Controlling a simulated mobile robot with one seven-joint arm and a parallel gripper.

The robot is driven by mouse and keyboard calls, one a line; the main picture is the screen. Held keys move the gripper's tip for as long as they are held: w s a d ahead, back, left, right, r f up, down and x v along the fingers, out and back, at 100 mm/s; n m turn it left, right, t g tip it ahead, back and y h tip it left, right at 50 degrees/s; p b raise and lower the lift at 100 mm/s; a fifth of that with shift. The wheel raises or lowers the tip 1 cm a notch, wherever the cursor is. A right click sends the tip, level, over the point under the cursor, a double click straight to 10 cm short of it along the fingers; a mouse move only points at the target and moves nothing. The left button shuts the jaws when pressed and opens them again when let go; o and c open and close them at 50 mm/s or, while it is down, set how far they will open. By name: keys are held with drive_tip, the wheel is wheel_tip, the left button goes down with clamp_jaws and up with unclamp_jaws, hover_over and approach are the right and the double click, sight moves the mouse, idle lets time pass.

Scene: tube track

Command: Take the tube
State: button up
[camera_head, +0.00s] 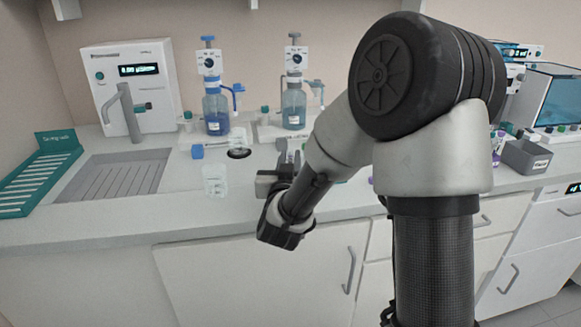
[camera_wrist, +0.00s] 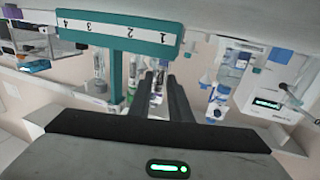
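In the wrist view, which looks upside down, a teal rack (camera_wrist: 115,32) carries a white strip numbered 1 to 4. Clear tubes stand at it: one tube (camera_wrist: 100,66) at the left, another tube (camera_wrist: 133,72) nearer the middle, and a third tube (camera_wrist: 157,88) in line with the gap of my gripper (camera_wrist: 161,82). My gripper's dark fingers are apart, one on each side of that third tube; contact does not show. In the head view my gripper (camera_head: 288,154) is low over the counter, and my arm hides most of the rack and tubes.
A sink (camera_head: 115,175), a teal drying rack (camera_head: 40,170) and a white instrument (camera_head: 130,75) are at left. A grey bin (camera_head: 525,156) is at right.

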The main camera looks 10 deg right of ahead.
clamp_jaws()
wheel_tip(320, 180, up, 10)
drive_tip(key=p, duration=0.3)
drive_tip(key=shift+f, duration=0.1)
